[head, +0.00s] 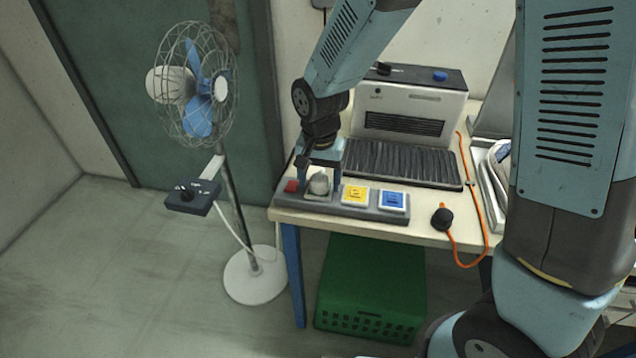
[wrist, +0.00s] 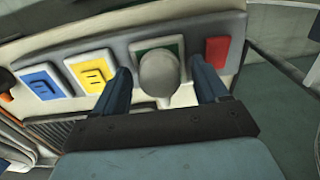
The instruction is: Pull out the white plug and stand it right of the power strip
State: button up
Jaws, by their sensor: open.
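The white plug (head: 319,184) sits in the green-marked socket of the grey power strip (head: 339,207), at the front left of the table. My gripper (head: 322,172) is over it, pointing down. In the wrist view the rounded plug (wrist: 158,74) stands between the two open fingers of my gripper (wrist: 160,64), with a visible gap on both sides. The strip's green socket plate (wrist: 140,48) shows partly behind the plug. The yellow socket (head: 355,195) and the blue socket (head: 393,201) are empty.
A red switch (head: 291,186) is at the strip's left end. Right of the strip, a black plug (head: 442,218) with an orange cord (head: 470,262) lies on the table. A machine (head: 408,112) with a ribbed bed stands behind. A fan (head: 198,88) stands left, a green crate (head: 372,285) below.

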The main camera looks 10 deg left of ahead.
aim_at(320, 175)
jog(key=shift+c, duration=0.3)
grip_shut()
jog(key=shift+r, duration=3)
